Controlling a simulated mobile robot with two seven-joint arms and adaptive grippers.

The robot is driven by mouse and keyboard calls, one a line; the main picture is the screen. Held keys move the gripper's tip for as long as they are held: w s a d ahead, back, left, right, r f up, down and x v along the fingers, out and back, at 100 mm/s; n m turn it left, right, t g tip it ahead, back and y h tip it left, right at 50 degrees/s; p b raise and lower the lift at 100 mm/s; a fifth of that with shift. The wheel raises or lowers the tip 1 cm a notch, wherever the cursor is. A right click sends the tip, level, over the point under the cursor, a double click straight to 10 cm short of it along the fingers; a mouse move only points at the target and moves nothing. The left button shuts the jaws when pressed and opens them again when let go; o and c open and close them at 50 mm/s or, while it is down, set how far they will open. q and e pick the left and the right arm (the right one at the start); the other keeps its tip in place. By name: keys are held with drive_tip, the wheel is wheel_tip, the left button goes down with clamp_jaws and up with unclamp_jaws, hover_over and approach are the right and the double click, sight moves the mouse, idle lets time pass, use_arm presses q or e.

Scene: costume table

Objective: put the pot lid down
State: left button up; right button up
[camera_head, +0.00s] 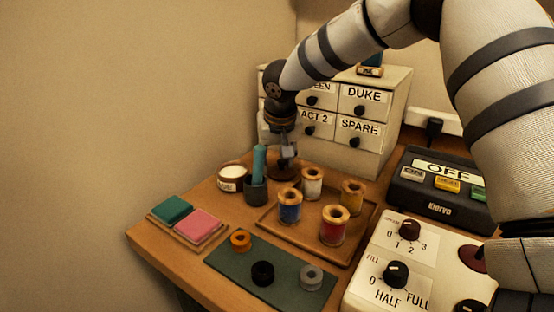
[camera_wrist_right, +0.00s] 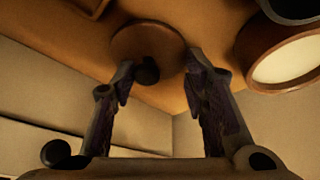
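The pot lid is a round brown disc with a dark knob (camera_wrist_right: 147,70). In the wrist view the lid (camera_wrist_right: 145,40) appears to lie flat on the wooden table. In the head view the lid (camera_head: 279,174) is below my right gripper (camera_head: 288,158), partly hidden by it. In the wrist view the fingers of my right gripper (camera_wrist_right: 160,75) are apart, with a clear gap. The knob is near the left finger's tip and not pinched. The open pot (camera_head: 231,182) with pale contents stands left of the lid; it also shows in the wrist view (camera_wrist_right: 248,75). My left gripper is not in view.
A wooden tray (camera_head: 268,223) with several thread spools is in front. A drawer cabinet (camera_head: 350,155) stands close behind. A control box (camera_head: 440,190) is at right.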

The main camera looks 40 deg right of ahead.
drive_tip(key=shift+o, duration=1)
drive_tip(key=v, duration=1.2)
drive_tip(key=shift+p, duration=0.3)
drive_tip(key=shift+w, duration=0.1)
